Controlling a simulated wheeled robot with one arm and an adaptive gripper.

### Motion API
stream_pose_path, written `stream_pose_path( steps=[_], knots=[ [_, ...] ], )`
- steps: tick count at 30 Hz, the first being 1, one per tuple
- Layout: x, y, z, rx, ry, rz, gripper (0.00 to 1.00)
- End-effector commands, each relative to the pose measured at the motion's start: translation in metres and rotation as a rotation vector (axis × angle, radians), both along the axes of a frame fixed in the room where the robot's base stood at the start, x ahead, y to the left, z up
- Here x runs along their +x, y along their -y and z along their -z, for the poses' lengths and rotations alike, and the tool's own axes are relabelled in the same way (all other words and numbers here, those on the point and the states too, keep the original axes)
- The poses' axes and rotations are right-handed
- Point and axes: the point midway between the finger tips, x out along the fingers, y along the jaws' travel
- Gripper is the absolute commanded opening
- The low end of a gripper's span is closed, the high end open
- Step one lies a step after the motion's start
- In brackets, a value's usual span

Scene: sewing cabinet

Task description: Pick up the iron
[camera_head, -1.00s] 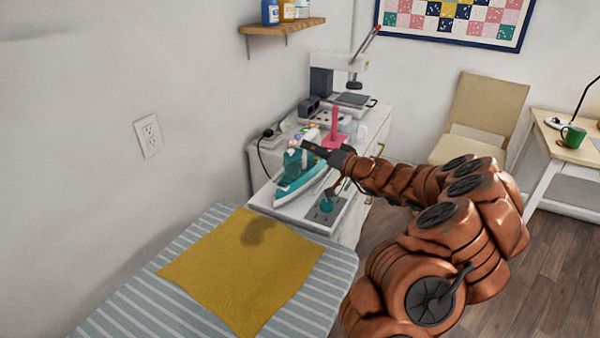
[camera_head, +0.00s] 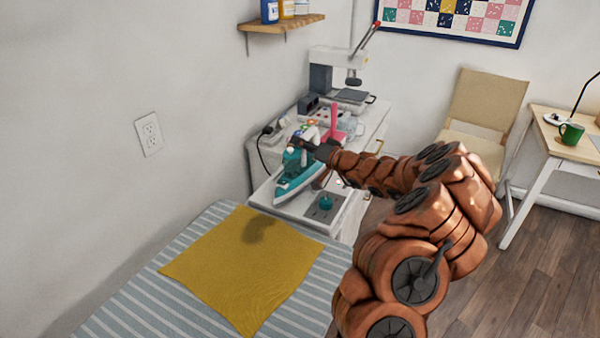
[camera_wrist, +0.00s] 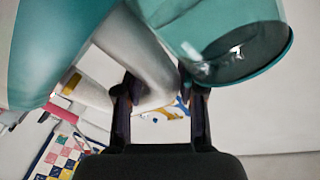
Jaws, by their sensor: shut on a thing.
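The iron (camera_head: 297,183) is teal and white and sits on the white cabinet top beyond the ironing board, its nose toward the board. My gripper (camera_head: 310,149) is at the iron's upper part, at the end of my copper-coloured arm. In the wrist view my gripper (camera_wrist: 160,108) has its two dark fingers on either side of the iron's pale handle (camera_wrist: 150,68), shut on it. The iron's teal body (camera_wrist: 55,45) fills the upper left of that view. I cannot tell whether the iron's base touches the cabinet top.
A striped ironing board (camera_head: 125,305) with a yellow cloth (camera_head: 235,275) is in front. A pink object (camera_head: 334,120) and a sewing machine (camera_head: 322,78) stand behind. The wall is close on the left.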

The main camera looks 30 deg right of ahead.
Motion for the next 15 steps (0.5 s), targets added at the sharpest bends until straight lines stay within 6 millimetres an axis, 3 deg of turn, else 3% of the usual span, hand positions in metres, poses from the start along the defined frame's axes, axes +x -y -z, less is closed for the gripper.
stream_pose_path(
  steps=[8, 15],
  knots=[
    [0.0000, -0.0004, -0.0002, 0.001, 0.000, -0.001, 0.00],
    [0.0000, -0.0005, -0.0002, 0.001, 0.000, -0.001, 0.00]
  ],
)
